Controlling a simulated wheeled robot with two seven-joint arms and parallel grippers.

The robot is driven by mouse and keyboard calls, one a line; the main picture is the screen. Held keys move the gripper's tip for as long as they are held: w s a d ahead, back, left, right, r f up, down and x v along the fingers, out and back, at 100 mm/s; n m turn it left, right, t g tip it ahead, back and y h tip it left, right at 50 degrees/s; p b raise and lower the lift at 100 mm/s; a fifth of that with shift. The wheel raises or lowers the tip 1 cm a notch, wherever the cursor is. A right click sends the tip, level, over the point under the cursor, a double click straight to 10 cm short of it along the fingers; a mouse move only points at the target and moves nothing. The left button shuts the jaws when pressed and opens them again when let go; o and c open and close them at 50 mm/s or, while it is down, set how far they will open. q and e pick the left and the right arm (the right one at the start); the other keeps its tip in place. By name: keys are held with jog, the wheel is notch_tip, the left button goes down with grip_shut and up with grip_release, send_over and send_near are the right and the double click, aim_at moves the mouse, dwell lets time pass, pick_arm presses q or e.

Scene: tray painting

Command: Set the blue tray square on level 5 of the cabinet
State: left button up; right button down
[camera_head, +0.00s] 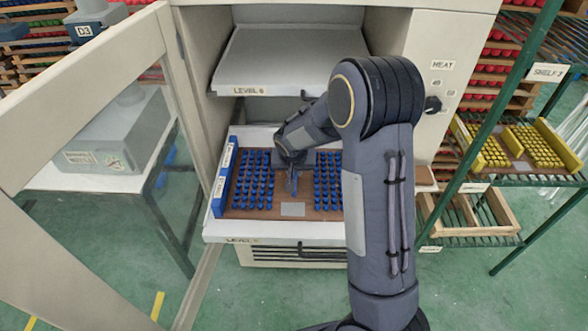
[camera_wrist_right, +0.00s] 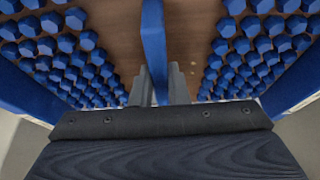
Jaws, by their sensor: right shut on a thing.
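The blue tray (camera_head: 222,190), with a brown base and rows of blue pegs, is over the lower pulled-out cabinet shelf (camera_head: 270,231). That shelf's front label reads "LEVEL", its number unclear. The tray's left side looks roughly in line with the shelf's left edge. Its right part is hidden behind my right arm. I cannot tell whether it rests fully on the shelf. My right gripper (camera_head: 291,186) is over the tray's middle, shut on its blue handle (camera_wrist_right: 153,35), which passes between the fingers (camera_wrist_right: 158,88) in the wrist view. My left gripper is not in view.
The level 6 shelf (camera_head: 285,65) is above, close over my wrist. The open glazed cabinet door (camera_head: 85,185) stands at left. The heat panel (camera_head: 437,85) is on the cabinet's right. A green rack (camera_head: 500,180) with a yellow-pegged tray stands at right.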

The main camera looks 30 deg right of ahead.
jog(key=c, duration=1.4)
grip_release()
jog(key=s+v, duration=0.1)
jog(key=v, duration=1.1)
jog(key=s+a+r+n+t+y, duration=0.1)
jog(key=s+a+n+y, duration=0.1)
jog(key=s, duration=1)
jog(key=s+a+r+n+y, duration=0.2)
jog(key=s+a+y, duration=0.2)
jog(key=s+a, duration=0.3)
jog(key=s+b, duration=0.1)
jog(key=s, duration=0.4)
jog(key=shift+s+a+n+t, duration=0.2)
jog(key=shift+a+n+t, duration=0.1)
jog(key=shift+t, duration=0.1)
jog(key=shift+d, duration=0.1)
